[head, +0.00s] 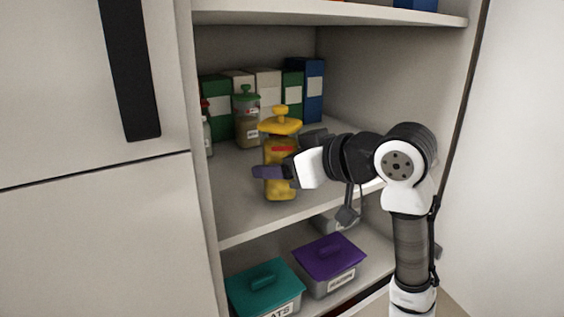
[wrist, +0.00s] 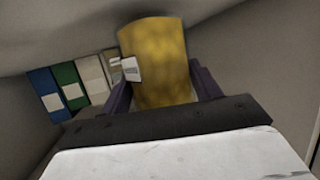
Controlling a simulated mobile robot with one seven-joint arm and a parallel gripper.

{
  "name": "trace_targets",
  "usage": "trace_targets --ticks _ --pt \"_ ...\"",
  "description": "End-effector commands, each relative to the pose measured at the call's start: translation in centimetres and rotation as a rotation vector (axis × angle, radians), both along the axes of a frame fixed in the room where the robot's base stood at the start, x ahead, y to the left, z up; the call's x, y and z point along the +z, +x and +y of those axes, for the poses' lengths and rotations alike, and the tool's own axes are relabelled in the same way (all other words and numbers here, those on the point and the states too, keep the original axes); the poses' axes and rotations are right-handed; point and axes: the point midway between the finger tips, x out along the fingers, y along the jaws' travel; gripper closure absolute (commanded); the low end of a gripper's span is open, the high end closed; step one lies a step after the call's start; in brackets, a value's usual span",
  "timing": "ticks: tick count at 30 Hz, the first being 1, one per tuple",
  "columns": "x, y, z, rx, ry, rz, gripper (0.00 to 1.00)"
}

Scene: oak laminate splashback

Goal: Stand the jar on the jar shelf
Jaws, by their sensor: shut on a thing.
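A yellow jar (head: 279,182) with a wide yellow lid and knob is upright at the front of the middle shelf (head: 238,222). My gripper (head: 270,172) is shut on its body from the right, with one purple finger showing in front of it. In the wrist view the jar (wrist: 158,62) fills the space between the two purple fingers of my gripper (wrist: 160,90). Whether the jar's base touches the shelf board or hangs just above it, I cannot tell. A green-lidded jar (head: 247,125) stands behind it to the left.
Green, white and blue boxes (head: 313,90) line the back of the shelf; they also show in the wrist view (wrist: 65,88). A red-topped bottle (head: 207,135) stands at the left wall. Below are teal-lidded (head: 264,284) and purple-lidded (head: 328,256) bins. The upper shelf (head: 330,14) hangs overhead.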

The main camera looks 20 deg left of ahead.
Motion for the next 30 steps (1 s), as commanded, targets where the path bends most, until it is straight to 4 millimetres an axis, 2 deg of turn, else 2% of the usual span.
trace_targets --ticks 17,18,21,24,30 --pt "-1.2 0.0 0.0 0.0 0.001 -0.001 0.68" --pt "-1.1 0.0 0.0 0.0 0.001 -0.001 0.35" --pt "-1.1 0.0 0.0 0.0 0.001 -0.001 0.22" --pt "-1.1 0.0 0.0 0.0 0.001 0.0 0.12" --pt "-1.2 0.0 0.0 0.0 -0.001 0.0 0.12"
